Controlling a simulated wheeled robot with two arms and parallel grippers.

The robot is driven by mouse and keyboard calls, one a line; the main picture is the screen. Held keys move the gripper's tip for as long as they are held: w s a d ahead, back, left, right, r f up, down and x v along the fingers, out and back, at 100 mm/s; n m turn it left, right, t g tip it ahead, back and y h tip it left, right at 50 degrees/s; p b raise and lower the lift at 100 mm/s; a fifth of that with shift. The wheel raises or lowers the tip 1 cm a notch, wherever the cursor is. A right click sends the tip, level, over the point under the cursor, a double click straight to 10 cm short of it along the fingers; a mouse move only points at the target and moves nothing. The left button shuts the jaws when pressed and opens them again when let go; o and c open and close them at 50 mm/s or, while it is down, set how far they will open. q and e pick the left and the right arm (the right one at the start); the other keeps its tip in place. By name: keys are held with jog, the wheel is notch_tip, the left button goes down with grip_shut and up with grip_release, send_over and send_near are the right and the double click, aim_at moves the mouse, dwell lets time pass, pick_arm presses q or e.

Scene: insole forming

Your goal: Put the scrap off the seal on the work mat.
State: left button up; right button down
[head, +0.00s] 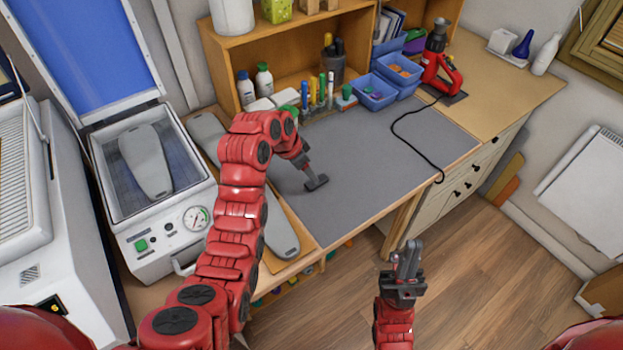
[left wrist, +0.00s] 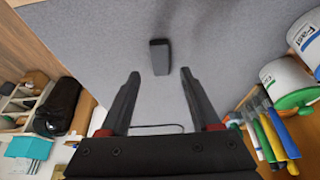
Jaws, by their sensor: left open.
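A small dark block, which looks like the scrap (left wrist: 159,57), lies on the grey work mat (left wrist: 100,35) just beyond my left fingertips in the left wrist view. My left gripper (left wrist: 157,85) is open, its fingers either side of the block's line, with nothing between them. In the head view my left gripper (head: 316,183) is low over the left part of the mat (head: 400,150); I cannot make out the scrap separately there. The forming machine's seal (head: 110,213) rims the box at left, and I see no scrap on it. My right gripper (head: 410,258) hangs before the bench; its finger gap is unclear.
A grey insole shape (head: 145,160) lies inside the forming machine under its raised blue lid (head: 90,50). Another insole shape (head: 280,238) lies on the bench's left side. Pens, bottles and blue bins (head: 373,95) line the back. A black cable crosses the mat's right side.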

pick_arm(q)
jog(key=p+v, duration=0.5)
jog(key=v, duration=0.1)
jog(key=shift+r, duration=0.2)
jog(key=shift+a, duration=0.1)
